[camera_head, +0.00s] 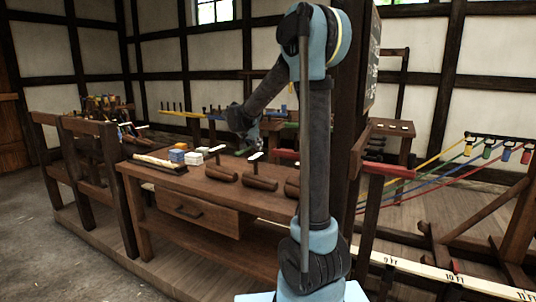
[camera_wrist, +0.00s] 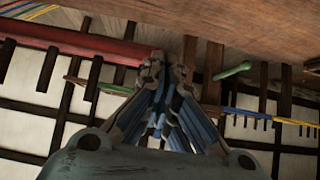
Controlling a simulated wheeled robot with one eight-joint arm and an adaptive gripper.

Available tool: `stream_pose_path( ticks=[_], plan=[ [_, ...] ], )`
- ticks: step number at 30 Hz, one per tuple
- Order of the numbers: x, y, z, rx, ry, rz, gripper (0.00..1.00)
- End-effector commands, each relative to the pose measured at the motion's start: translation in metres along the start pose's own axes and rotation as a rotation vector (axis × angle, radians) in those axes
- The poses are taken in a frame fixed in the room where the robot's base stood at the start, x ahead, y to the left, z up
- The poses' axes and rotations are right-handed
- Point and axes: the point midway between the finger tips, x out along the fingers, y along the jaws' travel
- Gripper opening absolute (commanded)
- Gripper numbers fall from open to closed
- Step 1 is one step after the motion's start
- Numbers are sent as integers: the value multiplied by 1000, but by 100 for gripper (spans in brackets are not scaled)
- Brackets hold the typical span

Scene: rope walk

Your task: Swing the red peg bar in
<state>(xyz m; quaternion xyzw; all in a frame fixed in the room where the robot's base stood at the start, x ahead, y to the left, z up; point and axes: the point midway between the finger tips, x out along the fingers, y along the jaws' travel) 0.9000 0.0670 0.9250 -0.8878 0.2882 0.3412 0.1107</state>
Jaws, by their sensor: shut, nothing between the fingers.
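The red peg bar shows in the wrist view (camera_wrist: 70,38) as a thick red beam from the left edge to my fingertips. In the head view, red lengths show right of my arm (camera_head: 390,169) and left of it (camera_head: 284,153); my arm hides the part between, so I cannot tell if they are one bar. My gripper (camera_wrist: 167,72) is shut and empty, its tips close beside the bar's end. I cannot tell whether they touch. In the head view my gripper is dark and partly lost against the background.
A wooden bench (camera_head: 215,192) with wooden rollers and small blocks (camera_head: 186,156) stands below my arm. A dark post (camera_head: 352,120) rises beside my arm. Coloured ropes (camera_head: 450,165) stretch at the right. A green peg (camera_wrist: 232,72) is right of my gripper. Open floor lies at the lower left.

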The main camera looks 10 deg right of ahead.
Motion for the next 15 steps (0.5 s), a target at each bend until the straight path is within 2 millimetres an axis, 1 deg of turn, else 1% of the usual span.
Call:
stream_pose_path(
  ticks=[5, 8, 15],
  plan=[
    [11, 1, -1, 3, 0, 2, 0],
    [24, 2, -1, 3, -1, 4, 0],
    [63, 2, -2, 2, 0, 4, 0]
  ],
)
